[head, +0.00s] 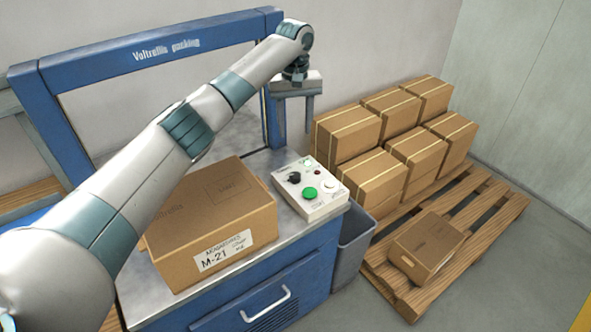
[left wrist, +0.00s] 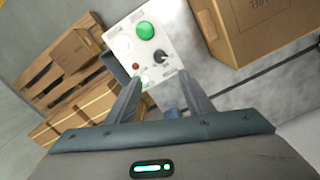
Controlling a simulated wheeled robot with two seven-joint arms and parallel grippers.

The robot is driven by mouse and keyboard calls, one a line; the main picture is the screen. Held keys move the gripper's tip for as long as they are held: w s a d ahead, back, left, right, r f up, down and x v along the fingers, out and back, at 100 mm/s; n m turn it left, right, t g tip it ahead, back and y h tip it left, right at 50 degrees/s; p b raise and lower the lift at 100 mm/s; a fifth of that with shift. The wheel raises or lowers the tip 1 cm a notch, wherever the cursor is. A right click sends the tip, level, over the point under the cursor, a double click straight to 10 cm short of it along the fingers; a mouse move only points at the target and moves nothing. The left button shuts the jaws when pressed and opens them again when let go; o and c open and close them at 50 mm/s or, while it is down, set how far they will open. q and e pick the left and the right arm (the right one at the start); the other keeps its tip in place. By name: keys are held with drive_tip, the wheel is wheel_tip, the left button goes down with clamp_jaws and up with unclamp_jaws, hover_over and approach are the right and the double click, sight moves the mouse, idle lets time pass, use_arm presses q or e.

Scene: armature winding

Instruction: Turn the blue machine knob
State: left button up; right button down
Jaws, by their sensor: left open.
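The knob (head: 294,178) is black, with a light pointer mark, on a white control panel box (head: 318,211) on top of the blue machine (head: 283,270). In the left wrist view the knob (left wrist: 161,57) lies just beyond the fingertips, between their lines. My left gripper (head: 294,133) points down above and behind the panel, apart from it. It is open and empty; its spread fingers also show in the left wrist view (left wrist: 160,78). My right gripper is in neither view.
The panel also has a green button (head: 309,193) and small lights. A large carton (head: 212,222) stands left of the panel. A grey bin (head: 352,245) stands right of the machine, and a pallet (head: 490,213) with stacked boxes is beyond. A blue frame (head: 150,48) rises behind.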

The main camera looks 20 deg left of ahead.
use_arm(q)
drive_tip(key=p, duration=0.4)
approach(295, 175)
wheel_tip(295, 175, down, 7)
drive_tip(key=shift+f, duration=0.9)
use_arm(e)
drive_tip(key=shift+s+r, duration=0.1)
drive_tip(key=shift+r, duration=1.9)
use_arm(q)
drive_tip(key=shift+c, duration=0.6)
drive_tip(key=c, duration=0.8)
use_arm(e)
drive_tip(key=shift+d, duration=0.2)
